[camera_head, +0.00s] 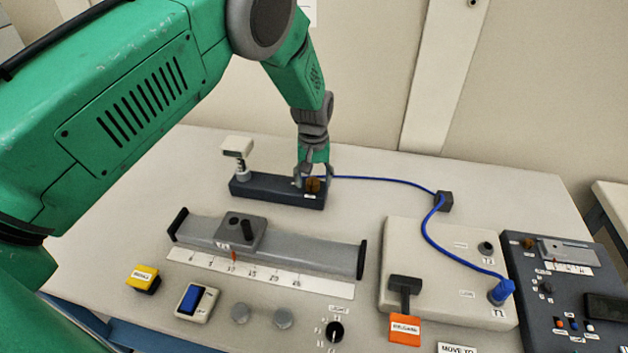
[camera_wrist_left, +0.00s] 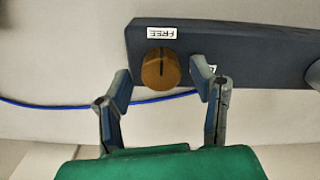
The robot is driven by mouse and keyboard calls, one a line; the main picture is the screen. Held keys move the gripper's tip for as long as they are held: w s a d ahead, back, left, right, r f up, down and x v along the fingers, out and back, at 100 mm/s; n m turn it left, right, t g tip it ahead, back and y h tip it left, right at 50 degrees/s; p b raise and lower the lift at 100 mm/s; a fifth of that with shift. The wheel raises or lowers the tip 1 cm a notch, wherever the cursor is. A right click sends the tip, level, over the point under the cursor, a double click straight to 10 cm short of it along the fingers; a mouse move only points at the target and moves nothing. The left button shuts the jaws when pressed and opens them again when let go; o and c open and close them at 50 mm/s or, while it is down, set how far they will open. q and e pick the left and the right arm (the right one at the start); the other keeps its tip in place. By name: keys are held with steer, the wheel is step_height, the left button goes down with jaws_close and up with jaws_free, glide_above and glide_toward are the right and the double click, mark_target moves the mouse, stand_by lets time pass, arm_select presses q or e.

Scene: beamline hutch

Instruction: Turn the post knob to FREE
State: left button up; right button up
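The post knob (camera_wrist_left: 160,68) is a round orange-brown knob at one end of a dark grey base (camera_head: 262,189). In the left wrist view a dark line on its face runs up and down, in line with the FREE label (camera_wrist_left: 161,33) above it. A second label is mostly hidden behind a finger. My left gripper (camera_wrist_left: 163,85) is open, one finger on each side of the knob, with gaps showing; I cannot tell whether either finger touches. In the head view the left gripper (camera_head: 313,172) partly covers the knob (camera_head: 313,186). My right gripper is not in view.
A post with a pale top (camera_head: 238,147) stands at the base's other end. A blue cable (camera_head: 385,180) runs behind the knob to a beige panel (camera_head: 450,265). A grey rail (camera_head: 300,250) lies in front.

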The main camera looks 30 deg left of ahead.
mark_target(314, 179)
arm_select(q)
steer(key=shift+s+f, duration=0.1)
steer(key=shift+r, duration=0.2)
step_height(314, 179, up, 12)
steer(key=shift+f, duration=0.25)
stand_by(0.4)
